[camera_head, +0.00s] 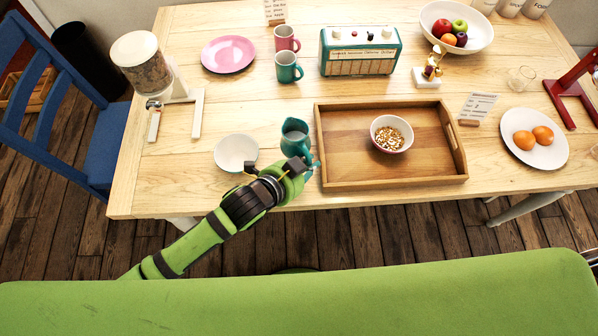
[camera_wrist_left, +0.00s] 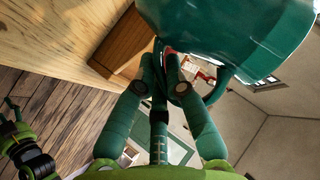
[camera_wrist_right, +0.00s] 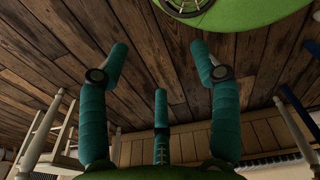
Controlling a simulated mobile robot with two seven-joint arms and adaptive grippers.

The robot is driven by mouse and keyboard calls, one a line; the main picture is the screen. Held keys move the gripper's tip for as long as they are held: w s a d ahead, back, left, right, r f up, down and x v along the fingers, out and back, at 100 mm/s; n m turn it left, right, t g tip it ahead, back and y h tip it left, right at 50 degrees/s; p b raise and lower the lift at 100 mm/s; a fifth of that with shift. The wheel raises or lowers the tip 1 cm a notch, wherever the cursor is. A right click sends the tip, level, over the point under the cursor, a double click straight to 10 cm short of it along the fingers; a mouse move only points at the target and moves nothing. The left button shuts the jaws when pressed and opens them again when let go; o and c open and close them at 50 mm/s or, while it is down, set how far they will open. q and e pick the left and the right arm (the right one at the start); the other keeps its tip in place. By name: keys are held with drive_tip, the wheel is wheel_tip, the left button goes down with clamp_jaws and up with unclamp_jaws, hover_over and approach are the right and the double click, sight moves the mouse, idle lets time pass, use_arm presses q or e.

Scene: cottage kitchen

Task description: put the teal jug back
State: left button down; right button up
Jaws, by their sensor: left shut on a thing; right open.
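The teal jug (camera_head: 294,128) is upright at the front of the table, just left of the wooden tray. It also fills the top of the left wrist view (camera_wrist_left: 240,35). My left gripper (camera_head: 303,168) is at the jug's near side. In the left wrist view its fingers (camera_wrist_left: 168,72) are shut on the jug's handle. I cannot tell whether the jug's base touches the table. My right gripper (camera_wrist_right: 160,55) is open and empty above the wooden floor, and is out of the head view.
The wooden tray (camera_head: 334,150) holds a bowl of cereal (camera_head: 391,133). A white bowl (camera_head: 237,153) stands left of the jug. Behind are a teal mug (camera_head: 288,67), a pink mug (camera_head: 287,39), a pink plate (camera_head: 228,54), a radio (camera_head: 359,50) and a cereal dispenser (camera_head: 142,65).

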use_arm(q)
drive_tip(key=shift+s+a+f, duration=0.2)
drive_tip(key=shift+a+f, duration=0.25)
drive_tip(key=shift+a, duration=0.35)
drive_tip(key=shift+f, duration=2.1)
drive_tip(key=shift+f, duration=0.15)
drive_tip(key=c, duration=1.3)
unclamp_jaws()
drive_tip(key=shift+s+a+f, duration=0.1)
